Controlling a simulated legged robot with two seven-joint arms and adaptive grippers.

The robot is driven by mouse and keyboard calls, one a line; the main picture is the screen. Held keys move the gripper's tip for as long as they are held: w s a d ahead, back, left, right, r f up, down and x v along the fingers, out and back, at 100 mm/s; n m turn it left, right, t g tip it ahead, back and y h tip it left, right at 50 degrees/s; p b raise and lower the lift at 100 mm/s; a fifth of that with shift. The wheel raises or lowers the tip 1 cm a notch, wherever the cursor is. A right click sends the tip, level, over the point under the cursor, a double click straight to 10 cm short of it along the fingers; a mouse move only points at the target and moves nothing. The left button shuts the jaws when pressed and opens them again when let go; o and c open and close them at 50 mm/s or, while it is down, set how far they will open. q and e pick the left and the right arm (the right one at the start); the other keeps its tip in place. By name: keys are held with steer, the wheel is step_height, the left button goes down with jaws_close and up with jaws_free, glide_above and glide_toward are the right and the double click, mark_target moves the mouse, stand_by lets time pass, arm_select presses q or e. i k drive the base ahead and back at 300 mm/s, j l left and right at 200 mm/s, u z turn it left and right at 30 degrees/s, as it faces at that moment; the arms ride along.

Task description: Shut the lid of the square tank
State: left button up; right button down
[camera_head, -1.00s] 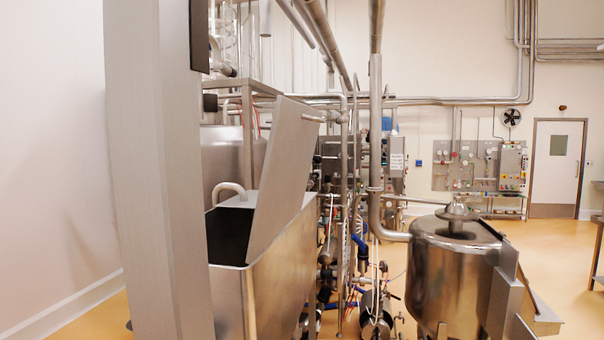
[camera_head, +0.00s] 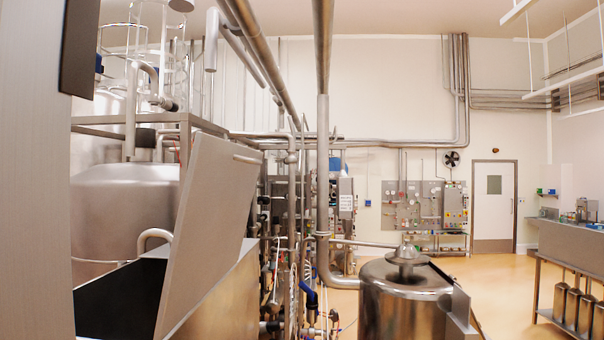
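The square tank (camera_head: 222,306) stands at the lower left, a steel box with a dark open inside (camera_head: 118,300). Its flat steel lid (camera_head: 208,215) is raised and tilted, standing steeply above the tank's right part, with a bar handle (camera_head: 247,159) near its top right edge. The left part of the opening is uncovered. Neither of my grippers is in view.
A tall grey panel (camera_head: 35,200) fills the left edge and hides part of the tank. A round steel tank (camera_head: 405,305) stands right, with pipes between. A steel table (camera_head: 570,243) is at far right. Yellow floor is clear before the door (camera_head: 494,205).

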mark_target(221, 176)
steer(key=i+l+z, duration=0.1)
steer(key=i, duration=0.55)
steer(key=i+l+z, duration=0.1)
steer(key=i, duration=0.55)
steer(key=l, duration=0.1)
